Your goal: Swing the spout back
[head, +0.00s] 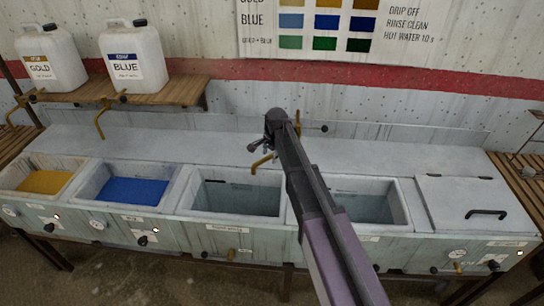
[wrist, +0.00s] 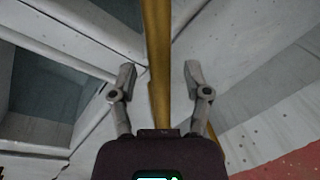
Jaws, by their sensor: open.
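The brass spout (head: 262,161) shows beside my gripper, with its end near the back rim of the third basin. Part of it is hidden by my arm. A short brass upright (head: 298,122) stands just behind my arm. My gripper (head: 268,146) is open above the back ledge. In the wrist view the brass tube (wrist: 156,60) runs between the two open fingers of my gripper (wrist: 160,74), with a gap on both sides.
The third basin (head: 238,222) and fourth basin (head: 402,212) flank my arm. Gold (head: 45,182) and blue (head: 132,191) baths lie left, below two jugs on a wooden shelf (head: 165,90). A lidded basin (head: 465,190) is at right. A low back wall bounds the ledge.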

